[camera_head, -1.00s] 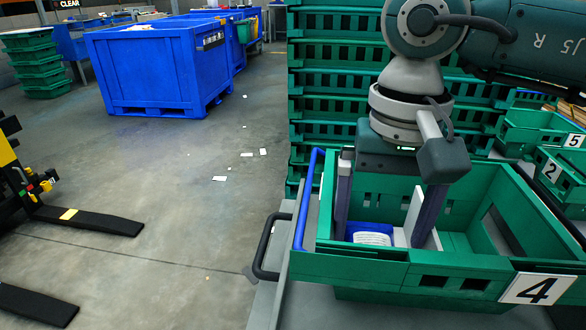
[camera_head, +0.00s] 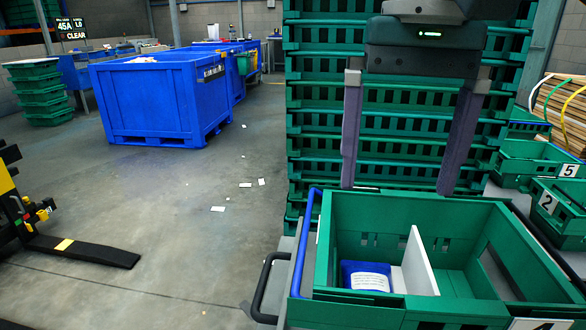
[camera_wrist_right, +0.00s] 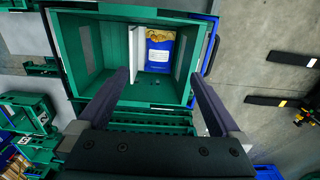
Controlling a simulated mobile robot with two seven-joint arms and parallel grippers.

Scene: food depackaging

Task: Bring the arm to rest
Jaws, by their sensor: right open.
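My right gripper (camera_head: 402,185) hangs above the back part of the green crate (camera_head: 497,318), its two purple-grey fingers wide apart with nothing between them. In the right wrist view the right gripper (camera_wrist_right: 160,85) is also open and empty over the crate (camera_wrist_right: 117,28). A blue packet (camera_head: 366,271) with a white label lies in the crate's left compartment, beside a white divider (camera_head: 418,262). In the wrist view the packet (camera_wrist_right: 158,68) also shows a yellow food picture. The right compartment looks empty in the head view. My left gripper is not in view.
A tall stack of green crates (camera_head: 300,110) stands behind the gripper. Smaller numbered green bins (camera_head: 565,205) stand at right. A large blue bin (camera_head: 150,105) and dark forks (camera_head: 85,250) are at left. Open grey floor with paper scraps lies between.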

